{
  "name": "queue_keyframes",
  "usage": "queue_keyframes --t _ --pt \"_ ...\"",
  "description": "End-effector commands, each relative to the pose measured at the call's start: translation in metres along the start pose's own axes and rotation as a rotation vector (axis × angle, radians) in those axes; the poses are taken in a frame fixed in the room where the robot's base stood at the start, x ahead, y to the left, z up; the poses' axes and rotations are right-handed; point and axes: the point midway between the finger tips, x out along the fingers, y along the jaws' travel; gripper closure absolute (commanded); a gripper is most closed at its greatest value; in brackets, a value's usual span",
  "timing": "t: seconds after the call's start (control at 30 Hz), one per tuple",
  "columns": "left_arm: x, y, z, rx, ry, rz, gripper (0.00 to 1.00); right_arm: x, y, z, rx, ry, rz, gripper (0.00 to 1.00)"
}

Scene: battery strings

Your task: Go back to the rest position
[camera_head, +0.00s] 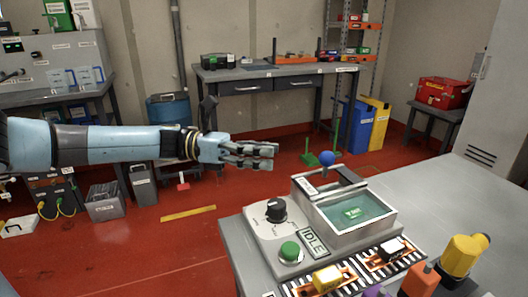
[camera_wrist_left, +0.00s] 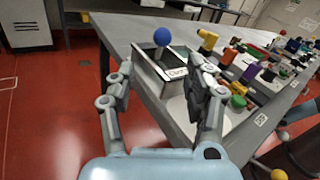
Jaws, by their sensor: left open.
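My left arm comes in from the left in the head view, stretched out level over the red floor. Its gripper (camera_head: 262,154) is open and empty, in the air to the left of the grey table and short of the tester box. In the left wrist view the two fingers of my left gripper (camera_wrist_left: 160,85) are spread apart, with the table edge and the tester box beyond them. My right gripper is in neither view.
The grey table (camera_head: 465,178) carries a tester box (camera_head: 302,228) with a blue ball-topped lever (camera_head: 327,158), a dark knob and a green button. Yellow and orange parts stand at its right front. A workbench (camera_head: 270,72) stands at the back wall. Red floor is open between.

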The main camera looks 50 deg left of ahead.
Motion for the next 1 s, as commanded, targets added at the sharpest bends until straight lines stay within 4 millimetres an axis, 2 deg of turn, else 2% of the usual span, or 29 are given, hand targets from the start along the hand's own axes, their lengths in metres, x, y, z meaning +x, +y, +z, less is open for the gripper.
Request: queue_keyframes --t 0.43,0.5,0.57,0.67,0.73,0.77,0.8,0.87,0.9,0.97,1.0 --pt "0.000 0.002 -0.002 -0.014 -0.002 0.010 0.47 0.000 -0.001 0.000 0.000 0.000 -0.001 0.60" --pt "-0.003 0.010 -0.012 -0.082 -0.016 0.060 0.47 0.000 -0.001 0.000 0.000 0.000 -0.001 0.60" --pt "-0.008 0.024 -0.030 -0.203 -0.040 0.147 0.47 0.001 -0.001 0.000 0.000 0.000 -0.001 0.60" --pt "-0.028 0.054 -0.084 -0.526 -0.119 0.363 0.47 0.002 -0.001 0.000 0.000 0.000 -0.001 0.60" --pt "-0.047 0.070 -0.135 -0.794 -0.200 0.536 0.47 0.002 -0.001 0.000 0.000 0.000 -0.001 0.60" --pt "-0.056 0.073 -0.159 -0.909 -0.239 0.607 0.47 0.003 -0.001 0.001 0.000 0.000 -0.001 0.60" --pt "-0.068 0.074 -0.191 -1.054 -0.292 0.698 0.47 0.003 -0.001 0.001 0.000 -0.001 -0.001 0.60" --pt "-0.086 0.070 -0.238 -1.259 -0.375 0.828 0.47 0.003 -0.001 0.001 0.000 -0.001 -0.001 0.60" --pt "-0.097 0.063 -0.270 -1.389 -0.433 0.912 0.47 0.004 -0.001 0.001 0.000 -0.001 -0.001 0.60" --pt "-0.112 0.047 -0.316 -1.568 -0.521 1.034 0.47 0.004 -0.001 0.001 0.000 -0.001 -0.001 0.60" --pt "-0.121 0.033 -0.345 -1.681 -0.583 1.113 0.47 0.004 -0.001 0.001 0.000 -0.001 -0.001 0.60"
